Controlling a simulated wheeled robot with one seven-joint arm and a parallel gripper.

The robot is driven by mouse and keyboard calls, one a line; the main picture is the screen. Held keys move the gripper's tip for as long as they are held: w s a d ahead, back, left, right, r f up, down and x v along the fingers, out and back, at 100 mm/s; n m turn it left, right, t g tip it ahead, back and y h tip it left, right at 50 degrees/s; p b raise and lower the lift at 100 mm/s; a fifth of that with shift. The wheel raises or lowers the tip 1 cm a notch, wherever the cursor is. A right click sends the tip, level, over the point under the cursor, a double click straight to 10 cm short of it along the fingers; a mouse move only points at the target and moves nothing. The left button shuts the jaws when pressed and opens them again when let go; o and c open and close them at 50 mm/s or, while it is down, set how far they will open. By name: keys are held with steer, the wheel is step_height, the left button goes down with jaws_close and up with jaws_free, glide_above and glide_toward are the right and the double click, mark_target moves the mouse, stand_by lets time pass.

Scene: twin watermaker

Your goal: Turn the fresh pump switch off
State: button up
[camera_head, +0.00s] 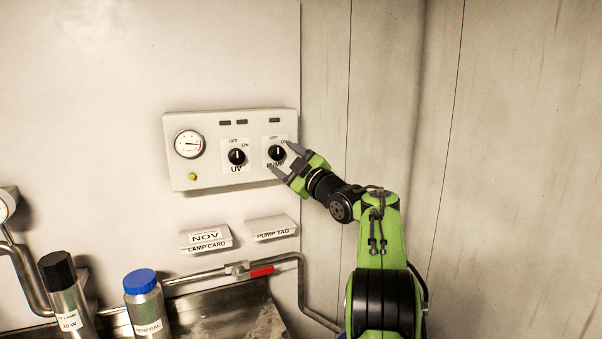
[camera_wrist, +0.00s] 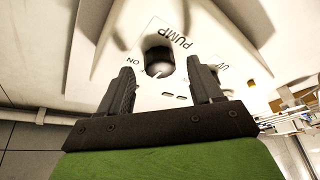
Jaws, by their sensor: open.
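The pump switch (camera_head: 276,153) is a round black knob above the word PUMP, at the right of a pale control panel (camera_head: 205,180). OFF is marked above it and ON at its upper right. It also shows in the wrist view (camera_wrist: 158,58), with a pale pointer mark; I cannot tell exactly which label the mark meets. My gripper (camera_head: 281,156) is open at the panel's right edge, its two fingers on either side of the knob in the wrist view. I cannot tell whether they touch it.
The UV knob (camera_head: 236,157) sits left of the pump switch, with a gauge (camera_head: 189,144) beyond it. Below are the lamp card (camera_head: 207,237) and pump tag (camera_head: 272,229) holders, a pipe with a red-handled valve (camera_head: 261,271), and a blue-capped bottle (camera_head: 146,305).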

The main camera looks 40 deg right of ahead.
steer(key=b+v, duration=0.4)
steer(key=v, duration=1)
steer(key=shift+s+b, duration=0.25)
steer(key=shift+b, duration=0.05)
